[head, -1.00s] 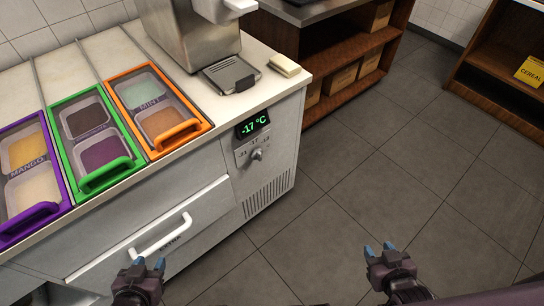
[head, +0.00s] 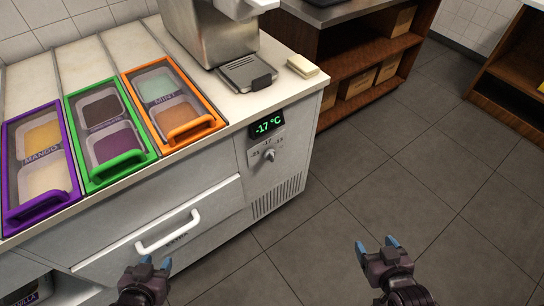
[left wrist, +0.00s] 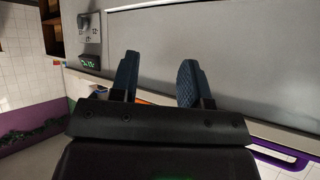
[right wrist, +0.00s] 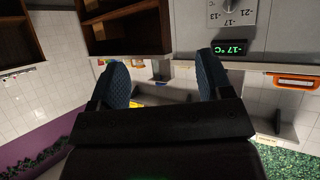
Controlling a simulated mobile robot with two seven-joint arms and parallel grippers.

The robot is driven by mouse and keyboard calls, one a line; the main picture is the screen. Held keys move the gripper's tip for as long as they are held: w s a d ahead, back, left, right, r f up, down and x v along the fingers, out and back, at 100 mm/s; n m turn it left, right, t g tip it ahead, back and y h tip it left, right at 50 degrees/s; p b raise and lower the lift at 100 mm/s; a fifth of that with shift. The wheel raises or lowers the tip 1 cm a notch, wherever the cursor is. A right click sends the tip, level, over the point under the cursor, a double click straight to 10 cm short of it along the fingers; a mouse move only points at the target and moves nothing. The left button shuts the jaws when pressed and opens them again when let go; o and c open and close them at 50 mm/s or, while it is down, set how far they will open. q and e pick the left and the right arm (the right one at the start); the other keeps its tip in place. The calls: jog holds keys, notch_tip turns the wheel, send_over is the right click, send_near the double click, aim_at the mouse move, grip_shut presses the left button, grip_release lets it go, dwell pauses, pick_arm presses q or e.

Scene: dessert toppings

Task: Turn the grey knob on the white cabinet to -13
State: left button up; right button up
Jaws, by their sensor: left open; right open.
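The grey knob (head: 269,155) is on the front of the white cabinet (head: 222,166), below a dial marked -21, -17 and -13. The green display (head: 267,125) above it reads -17 °C. The knob also shows at the top of the right wrist view (right wrist: 229,4), partly cut off, and in the left wrist view (left wrist: 84,20). My left gripper (head: 157,263) is open and empty, low in front of the drawer. My right gripper (head: 377,245) is open and empty over the floor, to the right of and below the knob. Neither touches the cabinet.
A white drawer handle (head: 168,231) sticks out left of the knob. Purple, green and orange framed topping bins (head: 183,130) line the counter top, with a steel machine (head: 210,35) behind. Brown shelves (head: 362,65) stand at the back. The floor right of the cabinet is clear.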

jog(key=w+a+f+n+t+y+b, duration=0.1)
jog(key=w+a+f+y+b, duration=0.15)
jog(key=w+a, duration=0.3)
jog(key=w+a+f+n+t+y+b, duration=0.1)
jog(key=w+a+f+n+y+b, duration=0.2)
jog(key=w, duration=0.4)
jog(key=n+y+b, duration=0.1)
jog(key=y+b, duration=0.3)
jog(key=b, duration=0.5)
send_near(273, 157)
jog(key=shift+t, duration=0.3)
jog(key=x, duration=0.6)
jog(key=b+x, duration=0.1)
jog(key=x, duration=0.2)
jog(key=shift+w+a+f, duration=0.2)
jog(key=shift+w+f, duration=0.05)
jog(key=shift+w+a, duration=0.15)
jog(key=shift+w, duration=0.1)
jog(key=shift+w+a, duration=0.2)
pick_arm(q)
notch_tip(273, 157, down, 10)
jog(key=w+d+m, duration=0.1)
jog(key=w+m, duration=0.1)
jog(key=shift+d+g+h, duration=0.25)
jog(key=shift+g+h, duration=0.05)
jog(key=shift+h, duration=0.1)
pick_arm(e)
jog(key=shift+r, duration=0.1)
